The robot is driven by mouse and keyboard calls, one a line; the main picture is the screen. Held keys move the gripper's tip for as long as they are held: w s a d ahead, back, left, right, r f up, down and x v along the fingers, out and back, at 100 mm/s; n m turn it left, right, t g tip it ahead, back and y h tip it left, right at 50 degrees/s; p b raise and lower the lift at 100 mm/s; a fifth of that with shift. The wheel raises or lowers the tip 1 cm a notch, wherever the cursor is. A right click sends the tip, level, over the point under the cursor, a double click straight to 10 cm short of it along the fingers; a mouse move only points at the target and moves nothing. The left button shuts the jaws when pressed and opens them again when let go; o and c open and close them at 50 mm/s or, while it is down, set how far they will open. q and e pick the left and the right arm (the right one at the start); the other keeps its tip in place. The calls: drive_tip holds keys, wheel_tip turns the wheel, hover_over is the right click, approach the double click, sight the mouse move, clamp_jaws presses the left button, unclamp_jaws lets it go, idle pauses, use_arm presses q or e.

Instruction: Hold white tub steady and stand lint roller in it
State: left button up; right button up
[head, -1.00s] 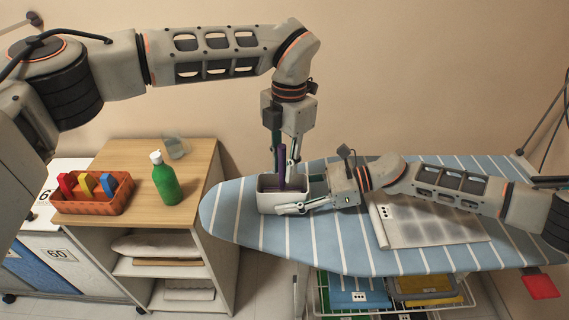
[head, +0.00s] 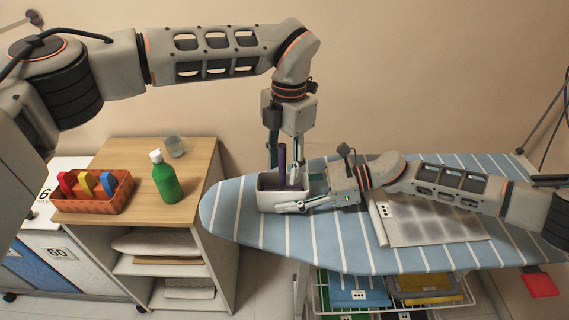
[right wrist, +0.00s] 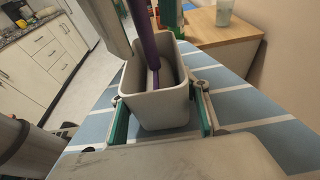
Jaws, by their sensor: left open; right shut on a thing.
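The white tub (head: 283,201) stands on the striped ironing board near its left end; it also shows in the right wrist view (right wrist: 158,108). My right gripper (head: 290,208) is shut on the tub, with its green-lined fingers along both sides in the right wrist view (right wrist: 162,125). A purple lint roller handle (head: 282,165) rises nearly upright from inside the tub; it also shows in the right wrist view (right wrist: 142,58). The roller's lower end is partly hidden by the tub wall. My left gripper (head: 284,160) is open above the tub, fingers spread on either side of the handle.
A wooden-topped shelf unit (head: 205,165) on the left holds an orange basket (head: 95,205), a green bottle (head: 166,180) and a clear cup (head: 174,146). A folded grey cloth (head: 430,228) lies on the ironing board (head: 255,240) under my right arm. The board's front left is clear.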

sight(284, 144)
idle(0.6)
use_arm(q)
drive_tip(key=shift+r, duration=3.5)
use_arm(e)
drive_tip(key=o, duration=0.9)
drive_tip(key=shift+d, duration=0.1)
